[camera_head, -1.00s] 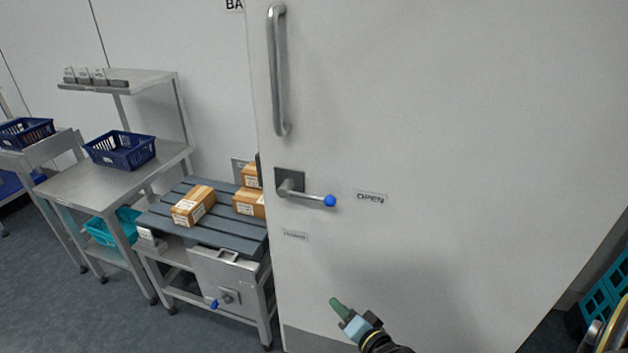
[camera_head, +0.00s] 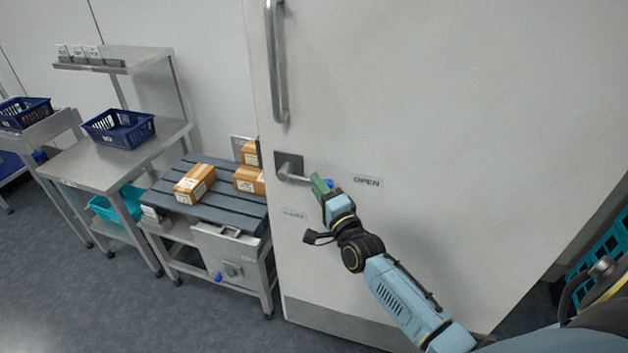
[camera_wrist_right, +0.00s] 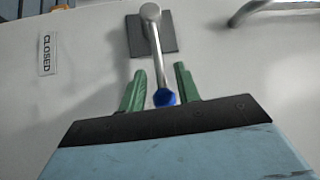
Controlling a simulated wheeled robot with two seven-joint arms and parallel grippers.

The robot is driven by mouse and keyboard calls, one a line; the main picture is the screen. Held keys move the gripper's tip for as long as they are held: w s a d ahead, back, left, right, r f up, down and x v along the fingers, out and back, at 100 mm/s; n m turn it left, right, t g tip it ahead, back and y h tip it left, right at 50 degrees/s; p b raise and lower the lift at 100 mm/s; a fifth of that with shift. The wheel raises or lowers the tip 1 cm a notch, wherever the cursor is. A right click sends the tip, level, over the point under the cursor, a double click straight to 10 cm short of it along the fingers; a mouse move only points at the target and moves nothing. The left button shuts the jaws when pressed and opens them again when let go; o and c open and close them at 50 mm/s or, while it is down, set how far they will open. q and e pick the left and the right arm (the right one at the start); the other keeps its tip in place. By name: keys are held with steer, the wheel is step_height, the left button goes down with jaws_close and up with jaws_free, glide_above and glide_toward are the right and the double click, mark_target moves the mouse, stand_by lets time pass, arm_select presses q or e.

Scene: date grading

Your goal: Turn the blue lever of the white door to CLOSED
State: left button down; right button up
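The white door (camera_head: 440,100) carries a metal lever (camera_head: 292,178) with a blue ball tip, pointing right toward the OPEN label (camera_head: 367,181). The CLOSED label (camera_head: 293,214) is below the lever. My right gripper (camera_head: 321,186) is at the lever's tip end and partly hides the blue ball. In the right wrist view, the green fingers of my right gripper (camera_wrist_right: 159,78) are apart, with the lever (camera_wrist_right: 155,45) and its blue ball (camera_wrist_right: 165,97) between them. A gap shows on each side of the lever. My left gripper is not in view.
A slatted grey table (camera_head: 230,213) with several cardboard boxes stands left of the door. A cabinet with another blue-tipped lever (camera_head: 219,277) is under it. A steel table (camera_head: 75,165) holds a blue basket (camera_head: 118,139). A vertical handle (camera_head: 277,70) is above the lever.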

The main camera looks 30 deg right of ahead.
steer(key=shift+w+d+r, duration=0.1)
steer(key=shift+w+r, duration=0.1)
steer(key=shift+w, duration=1.15)
steer(key=shift+c, duration=0.2)
jaws_close()
